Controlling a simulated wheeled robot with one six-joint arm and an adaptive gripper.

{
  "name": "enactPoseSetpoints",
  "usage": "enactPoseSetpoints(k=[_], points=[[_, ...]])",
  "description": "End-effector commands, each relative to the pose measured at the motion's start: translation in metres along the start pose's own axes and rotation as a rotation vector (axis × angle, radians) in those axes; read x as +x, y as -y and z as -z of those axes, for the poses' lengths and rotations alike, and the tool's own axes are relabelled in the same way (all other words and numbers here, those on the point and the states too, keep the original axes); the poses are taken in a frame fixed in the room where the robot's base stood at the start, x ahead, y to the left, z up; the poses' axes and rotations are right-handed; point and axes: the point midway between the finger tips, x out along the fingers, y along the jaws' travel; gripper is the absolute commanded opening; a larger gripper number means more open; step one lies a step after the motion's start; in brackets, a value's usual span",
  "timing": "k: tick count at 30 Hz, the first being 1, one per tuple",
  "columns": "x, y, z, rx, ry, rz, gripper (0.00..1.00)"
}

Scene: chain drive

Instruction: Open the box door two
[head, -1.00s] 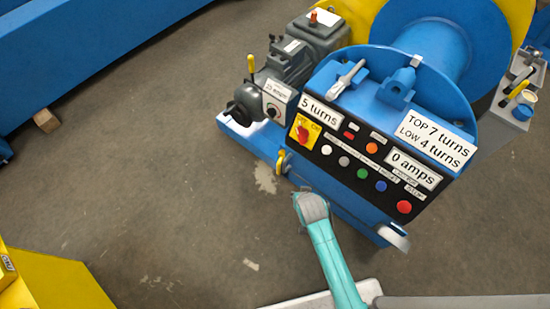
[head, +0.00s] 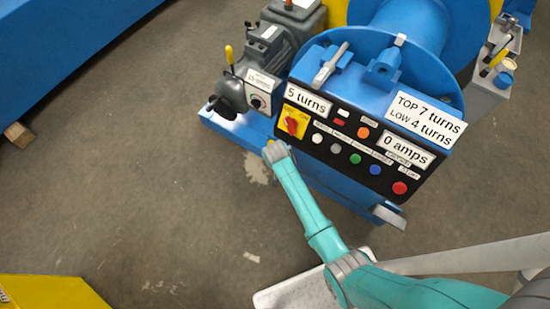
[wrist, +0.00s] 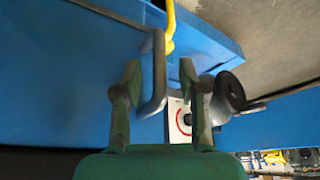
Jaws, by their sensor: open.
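My gripper (wrist: 160,95) is open in the wrist view, its two fingers apart. A grey bent handle (wrist: 155,70) on a blue panel (wrist: 80,70) shows just beyond the fingers, near the left one and largely between them. I cannot tell whether they touch. Which panel is box door two is not marked in these frames. In the head view my teal arm reaches up to the left lower edge of the blue machine (head: 345,200), under its control panel (head: 322,153); the fingers are not clear there.
A yellow lever (wrist: 170,25) lies beyond the handle in the wrist view. A white dial box (head: 257,92) and grey motor (head: 270,50) stand left of the control panel. A grey box (head: 487,95) is at right. The floor (head: 130,180) at left is clear.

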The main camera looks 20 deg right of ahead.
Motion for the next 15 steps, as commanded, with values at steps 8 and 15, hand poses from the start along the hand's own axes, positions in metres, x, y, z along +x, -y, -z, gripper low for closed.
enactPoseSetpoints(k=[8,15], points=[[0.030,-0.001,0.000,0.001,0.001,-0.001,0.41],[0.037,0.000,0.000,0.000,-0.001,0.000,0.41]])
